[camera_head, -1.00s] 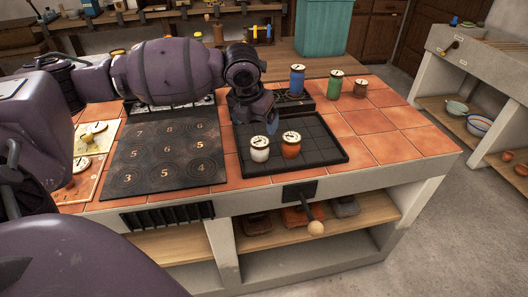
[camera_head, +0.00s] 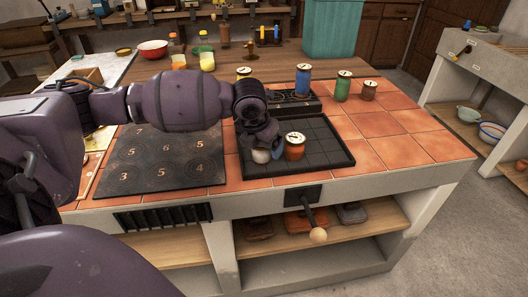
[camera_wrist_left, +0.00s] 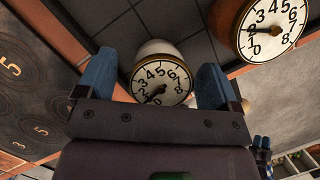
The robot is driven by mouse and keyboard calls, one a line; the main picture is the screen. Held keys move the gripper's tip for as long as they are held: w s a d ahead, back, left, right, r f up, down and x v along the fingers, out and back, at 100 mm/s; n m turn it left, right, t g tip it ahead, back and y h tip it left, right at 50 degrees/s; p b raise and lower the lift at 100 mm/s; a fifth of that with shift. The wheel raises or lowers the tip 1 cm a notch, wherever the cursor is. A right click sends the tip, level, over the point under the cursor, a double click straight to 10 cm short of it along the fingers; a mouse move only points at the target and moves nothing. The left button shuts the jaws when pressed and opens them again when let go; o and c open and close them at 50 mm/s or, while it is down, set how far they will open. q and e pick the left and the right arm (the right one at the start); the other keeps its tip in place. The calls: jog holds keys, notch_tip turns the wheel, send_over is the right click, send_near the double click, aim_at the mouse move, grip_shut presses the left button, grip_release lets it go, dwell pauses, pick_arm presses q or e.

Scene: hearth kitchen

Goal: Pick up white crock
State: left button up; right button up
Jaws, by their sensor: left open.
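The white crock (camera_head: 261,156) stands on the black tray (camera_head: 330,152), mostly hidden behind my left gripper in the head view. In the left wrist view the white crock (camera_wrist_left: 158,50) shows its dial-marked lid between two blue fingertips. My left gripper (camera_wrist_left: 158,82) is open, with a finger on each side of the crock; whether they touch it I cannot tell. An orange crock (camera_head: 295,150) with a similar dial lid stands close to its right, and it also shows in the left wrist view (camera_wrist_left: 270,28). My right gripper is not in view.
A black plate with numbered rings (camera_head: 165,158) lies left of the tray. Blue (camera_head: 303,80), green (camera_head: 342,88) and brown (camera_head: 369,91) crocks stand behind the tray. A lever with a round knob (camera_head: 318,235) sticks out of the counter front. Orange tiles at right are clear.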

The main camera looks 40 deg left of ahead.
pick_arm(q)
jog(key=shift+x, duration=0.9)
jog(key=shift+r, duration=0.15)
jog(key=c, duration=1.2)
jog(key=shift+o, duration=0.2)
